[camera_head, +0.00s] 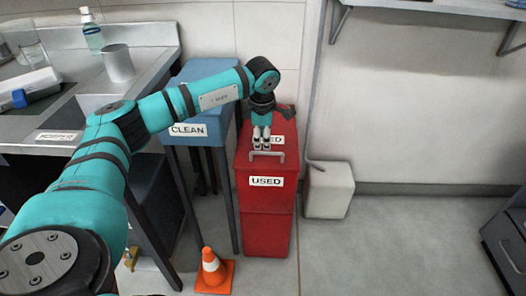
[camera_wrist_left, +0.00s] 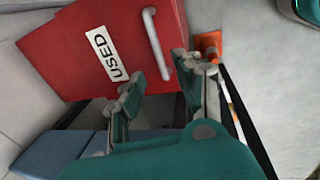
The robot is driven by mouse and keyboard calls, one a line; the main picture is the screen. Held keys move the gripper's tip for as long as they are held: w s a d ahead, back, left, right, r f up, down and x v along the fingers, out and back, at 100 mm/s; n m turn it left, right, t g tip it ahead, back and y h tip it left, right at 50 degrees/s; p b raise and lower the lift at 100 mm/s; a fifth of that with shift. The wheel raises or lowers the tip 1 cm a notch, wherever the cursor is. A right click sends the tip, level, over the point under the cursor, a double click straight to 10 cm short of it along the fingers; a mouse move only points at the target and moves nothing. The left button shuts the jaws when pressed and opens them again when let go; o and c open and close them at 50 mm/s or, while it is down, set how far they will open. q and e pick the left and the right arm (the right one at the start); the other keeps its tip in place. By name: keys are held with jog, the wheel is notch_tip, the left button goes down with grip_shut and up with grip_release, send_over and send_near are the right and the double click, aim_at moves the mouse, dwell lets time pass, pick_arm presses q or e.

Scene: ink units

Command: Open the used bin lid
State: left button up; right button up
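The red used bin (camera_head: 265,222) stands on the floor against the wall, with a USED label on its front. Its red lid (camera_head: 283,135) looks shut and carries a second label, partly hidden by my gripper. A grey bar handle (camera_head: 267,156) is at the lid's front edge; it also shows in the left wrist view (camera_wrist_left: 157,43). My left gripper (camera_head: 262,146) points down over the lid, just behind the handle in the head view. In the left wrist view its two fingers (camera_wrist_left: 159,70) are apart with nothing between them, and the handle lies beyond their tips. My right gripper is not seen.
A blue CLEAN bin (camera_head: 198,134) stands close on the left. An orange cone (camera_head: 213,271) is on the floor in front. A pale box (camera_head: 329,190) sits right of the used bin. A metal counter (camera_head: 60,122) is at left.

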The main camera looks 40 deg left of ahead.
aim_at(263, 153)
pick_arm(q)
jog(key=f, duration=0.3)
jog(key=w+f, duration=0.1)
jog(key=f, duration=0.1)
jog(key=shift+a+f+b, duration=0.25)
jog(key=shift+b, duration=0.15)
grip_shut()
